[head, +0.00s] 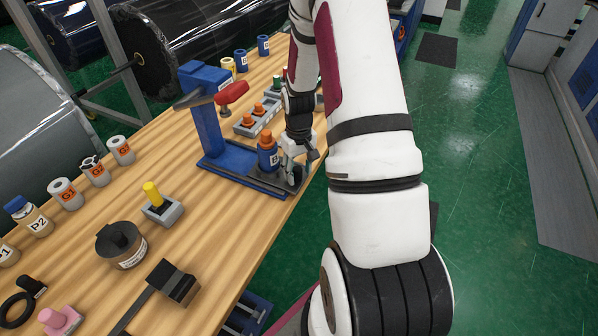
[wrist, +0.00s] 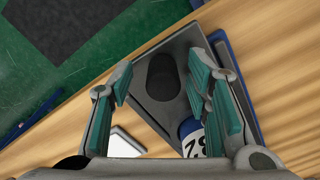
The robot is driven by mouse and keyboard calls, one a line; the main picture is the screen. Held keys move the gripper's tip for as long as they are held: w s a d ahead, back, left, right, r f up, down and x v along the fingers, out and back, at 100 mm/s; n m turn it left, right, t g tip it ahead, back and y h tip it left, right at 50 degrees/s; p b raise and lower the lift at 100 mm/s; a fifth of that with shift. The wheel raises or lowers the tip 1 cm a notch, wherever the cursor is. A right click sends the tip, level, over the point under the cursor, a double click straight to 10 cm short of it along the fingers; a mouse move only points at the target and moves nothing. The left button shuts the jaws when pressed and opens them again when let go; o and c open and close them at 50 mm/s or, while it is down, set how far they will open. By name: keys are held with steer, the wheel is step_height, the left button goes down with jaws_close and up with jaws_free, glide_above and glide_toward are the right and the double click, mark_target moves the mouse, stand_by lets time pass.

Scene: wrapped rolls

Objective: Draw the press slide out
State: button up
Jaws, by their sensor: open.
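The blue press (head: 207,125) with its red-gripped lever (head: 232,93) stands at the table's right edge. Its grey slide (head: 262,183) lies on the blue base, with a blue bottle with an orange cap (head: 267,152) on it. In the wrist view the slide (wrist: 150,100) bears a dark upright knob (wrist: 163,76), and part of the bottle (wrist: 190,134) shows by the right finger. My gripper (head: 294,174) is over the slide's outer end. In the wrist view my gripper (wrist: 160,84) is open, with the knob appearing between its fingers. No contact with it is visible.
A grey rack with orange-topped pieces (head: 257,118) stands behind the press. A yellow-handled block (head: 161,206), a dark round container (head: 121,245) and several labelled rolls (head: 94,170) stand on the table. Green floor (head: 480,190) lies open beyond the right edge.

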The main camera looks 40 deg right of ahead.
step_height(320, 180, up, 11)
stand_by(0.4)
steer(key=shift+s, duration=0.15)
stand_by(0.4)
